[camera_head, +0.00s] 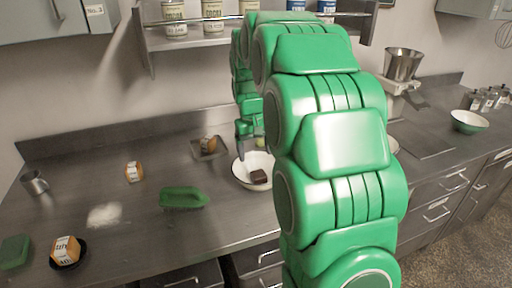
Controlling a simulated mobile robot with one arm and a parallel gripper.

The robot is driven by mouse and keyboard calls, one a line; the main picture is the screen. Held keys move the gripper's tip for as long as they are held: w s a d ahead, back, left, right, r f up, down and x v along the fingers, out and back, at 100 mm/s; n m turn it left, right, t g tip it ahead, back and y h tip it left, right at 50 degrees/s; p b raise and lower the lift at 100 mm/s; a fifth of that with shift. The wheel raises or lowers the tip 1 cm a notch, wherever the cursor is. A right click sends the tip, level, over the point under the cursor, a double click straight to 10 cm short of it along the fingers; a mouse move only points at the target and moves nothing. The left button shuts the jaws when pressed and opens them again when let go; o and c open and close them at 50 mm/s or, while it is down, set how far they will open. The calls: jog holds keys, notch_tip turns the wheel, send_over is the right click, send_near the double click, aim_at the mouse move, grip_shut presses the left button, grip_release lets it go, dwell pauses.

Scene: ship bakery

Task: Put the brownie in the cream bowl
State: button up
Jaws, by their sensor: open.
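A cream bowl (238,176) stands on the steel counter, partly hidden on its right by my green arm. A dark brown brownie (259,177) lies inside the bowl, near its front right. My gripper (243,150) is above the back of the bowl, small in the view and partly hidden by my arm. It is open, and the brownie shows apart from it, lower and to the right.
A small tray with a brown item (209,145) lies behind and left of the bowl. A green mitt-like object (183,197), a packaged loaf (134,172), a white powder patch (105,215) and a metal cup (35,182) are further left. A shelf (200,42) hangs behind.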

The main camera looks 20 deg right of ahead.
jog(key=s+a, duration=0.3)
jog(key=s, duration=1)
jog(key=s+a+g, duration=0.1)
jog(key=s+a, duration=0.2)
jog(key=s, duration=1)
jog(key=s+a, duration=0.3)
jog(key=s, duration=1)
jog(key=shift+s+a+r+g+y, duration=0.25)
jog(key=shift+s+r+g+y, duration=0.05)
jog(key=shift+s+r, duration=0.05)
